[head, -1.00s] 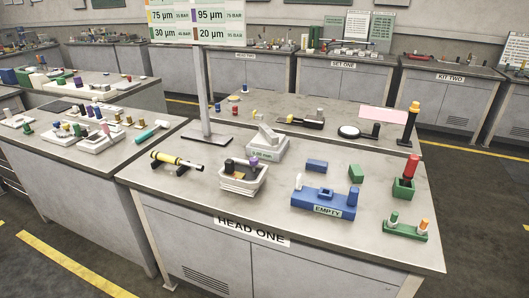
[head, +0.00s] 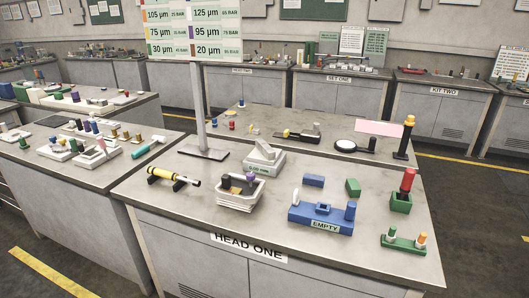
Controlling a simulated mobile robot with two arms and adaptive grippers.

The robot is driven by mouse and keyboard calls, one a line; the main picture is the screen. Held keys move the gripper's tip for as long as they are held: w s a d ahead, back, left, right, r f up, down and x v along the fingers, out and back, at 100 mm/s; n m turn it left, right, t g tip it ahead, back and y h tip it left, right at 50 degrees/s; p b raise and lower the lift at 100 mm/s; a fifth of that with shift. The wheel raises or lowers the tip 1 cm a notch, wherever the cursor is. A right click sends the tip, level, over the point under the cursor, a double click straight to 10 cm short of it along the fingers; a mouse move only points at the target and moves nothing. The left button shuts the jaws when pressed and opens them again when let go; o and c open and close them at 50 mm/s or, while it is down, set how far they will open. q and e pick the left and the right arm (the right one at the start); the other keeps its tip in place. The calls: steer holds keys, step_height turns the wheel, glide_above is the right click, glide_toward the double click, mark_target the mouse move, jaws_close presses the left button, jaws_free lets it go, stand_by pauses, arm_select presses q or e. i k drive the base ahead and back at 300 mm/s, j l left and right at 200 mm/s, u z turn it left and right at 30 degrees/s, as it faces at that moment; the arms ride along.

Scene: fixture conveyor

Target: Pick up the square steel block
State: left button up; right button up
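I cannot clearly pick out a square steel block. On the HEAD ONE bench (head: 330,258), a pale grey block-like piece (head: 264,151) sits tilted on a light stand with a green-lettered label (head: 263,169). I cannot tell whether it is steel or square. Neither of my grippers is in view.
The bench also holds a yellow-and-black tool (head: 174,178), a pale basket of parts (head: 240,197), a blue EMPTY fixture (head: 320,215), a green block with a red cylinder (head: 401,202) and a green rack (head: 403,244). A sign post (head: 199,110) stands behind. The front-left benchtop is mostly clear.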

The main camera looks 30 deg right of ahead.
mark_target(266, 150)
steer(key=i+j+z, duration=0.35)
steer(key=i, duration=0.25)
steer(key=i+j+z, duration=0.35)
steer(key=i+j, duration=0.15)
